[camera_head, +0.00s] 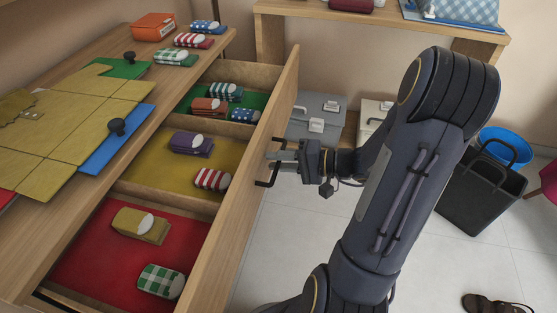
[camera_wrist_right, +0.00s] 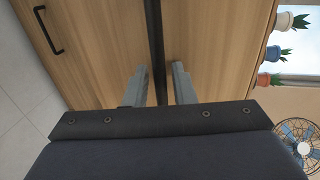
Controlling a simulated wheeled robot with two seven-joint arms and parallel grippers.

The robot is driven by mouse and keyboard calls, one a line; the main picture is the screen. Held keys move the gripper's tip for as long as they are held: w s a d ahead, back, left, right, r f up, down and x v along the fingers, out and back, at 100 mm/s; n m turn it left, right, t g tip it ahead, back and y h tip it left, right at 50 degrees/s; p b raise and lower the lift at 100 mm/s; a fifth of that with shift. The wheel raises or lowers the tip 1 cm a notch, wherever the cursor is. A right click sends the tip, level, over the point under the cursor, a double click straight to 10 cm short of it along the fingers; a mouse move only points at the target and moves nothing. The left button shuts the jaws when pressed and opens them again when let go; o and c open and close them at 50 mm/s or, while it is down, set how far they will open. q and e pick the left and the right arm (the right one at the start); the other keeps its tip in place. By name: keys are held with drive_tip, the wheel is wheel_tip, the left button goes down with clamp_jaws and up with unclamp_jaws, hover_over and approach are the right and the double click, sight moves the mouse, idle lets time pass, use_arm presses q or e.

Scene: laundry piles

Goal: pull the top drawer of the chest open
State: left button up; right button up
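The chest's top drawer (camera_head: 273,105) is pulled well out. Its green, yellow and red compartments hold rolled socks (camera_head: 191,143). My right gripper (camera_head: 277,161) is at the black handle (camera_head: 262,184) on the drawer's wooden front. In the right wrist view, its two grey fingers (camera_wrist_right: 160,75) stand apart on either side of a dark bar (camera_wrist_right: 156,25), which looks like this handle. Small gaps show beside the bar, and I cannot tell whether either finger touches it. My left gripper is not in view.
A lower handle (camera_wrist_right: 50,30) shows in the wrist view. Grey and white bins, a black basket (camera_head: 478,195) and a sandal (camera_head: 495,303) stand right.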

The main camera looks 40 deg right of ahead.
drive_tip(key=p+v, duration=0.1)
drive_tip(key=v, duration=0.6)
drive_tip(key=shift+s+d, duration=0.2)
drive_tip(key=shift+s, duration=0.1)
drive_tip(key=shift+r, duration=0.15)
idle(0.4)
